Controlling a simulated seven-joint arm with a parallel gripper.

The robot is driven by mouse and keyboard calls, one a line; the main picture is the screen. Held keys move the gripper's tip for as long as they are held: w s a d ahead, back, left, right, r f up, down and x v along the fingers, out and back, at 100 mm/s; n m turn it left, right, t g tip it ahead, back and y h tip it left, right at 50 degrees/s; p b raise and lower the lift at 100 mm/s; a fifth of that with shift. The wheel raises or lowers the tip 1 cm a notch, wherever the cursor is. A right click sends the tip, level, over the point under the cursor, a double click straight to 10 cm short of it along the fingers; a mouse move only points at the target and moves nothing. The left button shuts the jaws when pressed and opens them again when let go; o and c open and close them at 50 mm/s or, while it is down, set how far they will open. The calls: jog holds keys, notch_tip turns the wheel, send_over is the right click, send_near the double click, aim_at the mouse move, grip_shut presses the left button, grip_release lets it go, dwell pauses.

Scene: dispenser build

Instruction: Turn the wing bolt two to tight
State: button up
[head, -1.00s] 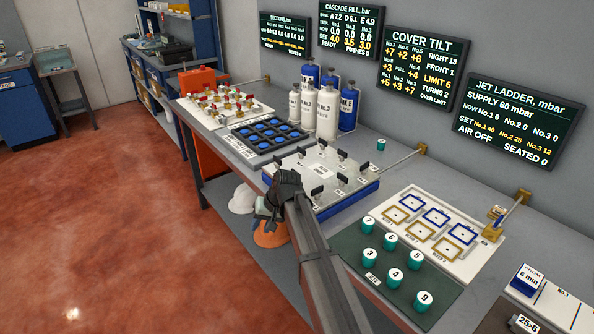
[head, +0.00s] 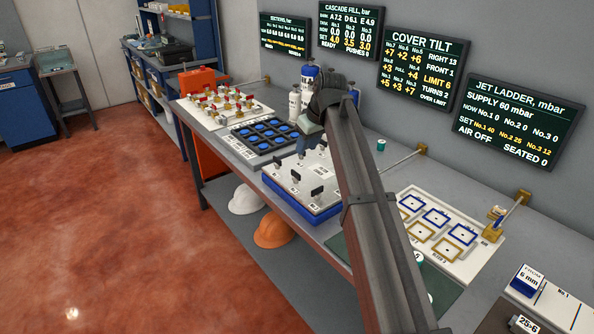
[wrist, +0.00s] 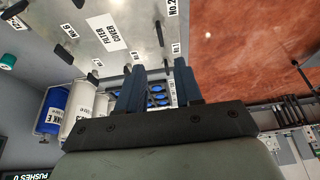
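The filter cover (head: 330,172) is a pale plate on a blue base on the bench, with several dark wing bolts standing on it. In the wrist view the cover (wrist: 135,15) fills the top left. A No.2 label (wrist: 172,8) shows at its edge, with a dark wing bolt (wrist: 160,34) close by; I cannot tell for certain which label that bolt belongs to. My gripper (head: 308,148) is above the cover's far left part, and my arm hides some bolts. In the wrist view my gripper (wrist: 158,67) has two blue fingers apart, with nothing held between them.
White and blue bottles (head: 295,103) stand behind the cover. A black tray with blue pieces (head: 262,136) lies to its left, and a jet plate (head: 465,225) to its right. The cover tilt board (head: 421,68) reads right 13, front 1, limit 6, turns 2.

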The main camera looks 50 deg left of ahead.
aim_at(296, 172)
jog(key=x, duration=1.2)
jog(key=shift+a+f, duration=0.15)
jog(key=shift+f, duration=0.1)
jog(key=shift+c, duration=0.3)
grip_shut()
